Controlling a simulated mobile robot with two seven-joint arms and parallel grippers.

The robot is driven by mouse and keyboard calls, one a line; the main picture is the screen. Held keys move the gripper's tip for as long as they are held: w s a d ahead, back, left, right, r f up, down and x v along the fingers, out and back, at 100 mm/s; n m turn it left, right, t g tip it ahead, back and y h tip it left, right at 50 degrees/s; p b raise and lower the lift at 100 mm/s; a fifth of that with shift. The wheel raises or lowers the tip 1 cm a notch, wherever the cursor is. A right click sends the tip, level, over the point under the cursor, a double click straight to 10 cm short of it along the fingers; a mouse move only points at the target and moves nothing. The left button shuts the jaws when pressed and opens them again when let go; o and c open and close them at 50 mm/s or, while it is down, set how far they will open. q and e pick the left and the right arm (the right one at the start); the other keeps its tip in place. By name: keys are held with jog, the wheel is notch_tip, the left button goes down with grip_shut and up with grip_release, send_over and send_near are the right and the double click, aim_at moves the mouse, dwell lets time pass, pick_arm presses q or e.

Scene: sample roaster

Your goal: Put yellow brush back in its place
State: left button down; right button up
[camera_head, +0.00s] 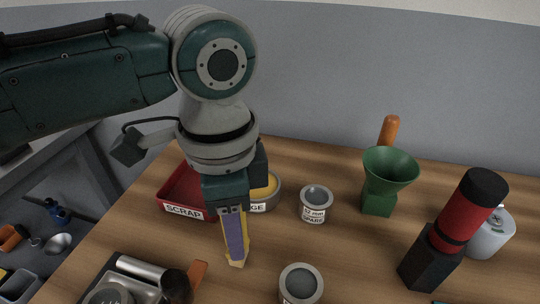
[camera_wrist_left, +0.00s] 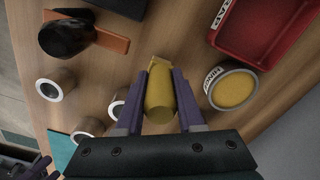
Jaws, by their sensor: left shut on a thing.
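My left gripper (camera_head: 236,254) points down over the wooden table in the head view and is shut on the yellow brush. In the left wrist view the yellow brush (camera_wrist_left: 160,93) sits between the two purple fingers of the left gripper (camera_wrist_left: 160,97). In the head view only a narrow yellow part of the brush (camera_head: 236,262) shows at the fingertips; the rest is hidden by the gripper. I cannot tell whether its lower end touches the table.
A red SCRAP tray (camera_head: 172,209) and a round tin with yellow contents (camera_head: 273,192) stand behind the gripper. A small labelled tin (camera_head: 314,212), another tin (camera_head: 300,291), a green funnel (camera_head: 388,175) and a red-black cylinder (camera_head: 466,205) stand to the right.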

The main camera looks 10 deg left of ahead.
pick_arm(q)
jog(key=shift+f, duration=0.2)
jog(key=c, duration=0.5)
grip_release()
jog(key=shift+f, duration=0.1)
pick_arm(e)
jog(key=shift+f, duration=0.1)
pick_arm(q)
notch_tip(320, 180, up, 12)
jog(key=p, duration=0.2)
jog(key=shift+r+p, duration=0.2)
jog(key=shift+p, duration=0.1)
pick_arm(e)
notch_tip(320, 180, up, 3)
jog(key=shift+f, duration=0.2)
